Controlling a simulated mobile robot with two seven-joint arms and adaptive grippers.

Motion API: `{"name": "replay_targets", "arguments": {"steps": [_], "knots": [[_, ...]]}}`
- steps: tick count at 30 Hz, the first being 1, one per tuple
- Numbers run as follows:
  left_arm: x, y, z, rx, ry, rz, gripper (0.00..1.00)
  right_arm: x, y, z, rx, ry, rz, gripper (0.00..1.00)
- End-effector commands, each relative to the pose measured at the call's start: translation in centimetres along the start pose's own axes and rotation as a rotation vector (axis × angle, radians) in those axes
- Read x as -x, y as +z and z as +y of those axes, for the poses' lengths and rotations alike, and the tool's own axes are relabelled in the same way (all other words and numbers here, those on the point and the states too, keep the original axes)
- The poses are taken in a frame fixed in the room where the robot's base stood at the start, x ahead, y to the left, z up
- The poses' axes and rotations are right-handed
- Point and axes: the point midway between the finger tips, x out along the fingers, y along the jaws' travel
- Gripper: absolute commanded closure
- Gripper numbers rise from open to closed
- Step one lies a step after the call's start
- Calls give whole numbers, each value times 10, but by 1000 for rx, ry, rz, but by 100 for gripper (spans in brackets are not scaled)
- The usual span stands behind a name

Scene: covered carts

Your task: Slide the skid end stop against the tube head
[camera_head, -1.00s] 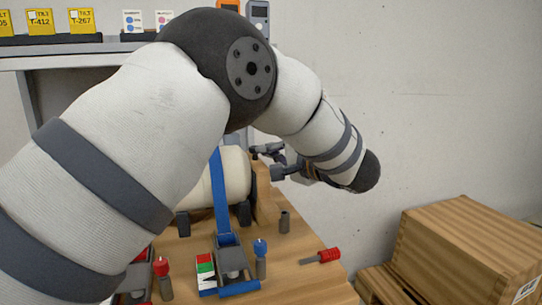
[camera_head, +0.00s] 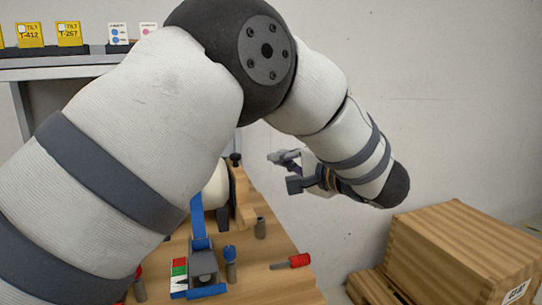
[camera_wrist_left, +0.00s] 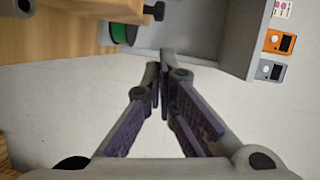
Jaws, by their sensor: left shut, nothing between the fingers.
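The cream tube (camera_head: 216,190) lies on the wooden bench, largely hidden behind my left arm, with a blue strap (camera_head: 197,215) over it. The wooden end stop (camera_head: 243,196) stands upright at the tube's right end, with a dark knob (camera_head: 235,158) at its top. I cannot tell whether it touches the tube head. My left gripper (camera_head: 282,170) is to the right of the end stop, clear of it and empty. In the left wrist view its fingers (camera_wrist_left: 161,75) meet at the tips. My right gripper is not in view.
A grey post (camera_head: 260,228), a red-handled tool (camera_head: 291,261) and a blue-topped peg (camera_head: 230,262) are on the bench. A ratchet (camera_head: 203,265) sits at the strap's lower end. A wooden crate (camera_head: 450,250) stands at the right. Yellow tilt labels (camera_head: 30,34) line a shelf behind.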

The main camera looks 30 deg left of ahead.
Motion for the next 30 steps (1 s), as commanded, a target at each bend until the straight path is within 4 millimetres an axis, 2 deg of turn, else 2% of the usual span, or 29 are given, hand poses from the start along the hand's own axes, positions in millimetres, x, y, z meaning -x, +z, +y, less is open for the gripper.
{"name": "replay_targets", "arguments": {"steps": [3, 6, 8, 11, 13, 17, 28, 30], "knots": [[25, -1, 2, -2, 1, 1, 100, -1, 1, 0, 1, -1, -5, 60], [38, -1, 2, -2, 1, 1, 100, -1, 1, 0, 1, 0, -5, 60], [42, -4, 5, -5, 1, 0, 100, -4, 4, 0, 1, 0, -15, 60], [46, -22, 16, -12, 2, -2, 100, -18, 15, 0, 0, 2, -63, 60], [43, -20, 11, -7, 4, -4, 100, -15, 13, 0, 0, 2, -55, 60], [26, -20, 7, -2, 1, -4, 100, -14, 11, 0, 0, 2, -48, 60], [-55, -19, 8, -3, 2, -4, 100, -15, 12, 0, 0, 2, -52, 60], [-62, -9, 1, 3, -2, -2, 100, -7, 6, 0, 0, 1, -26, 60]]}}
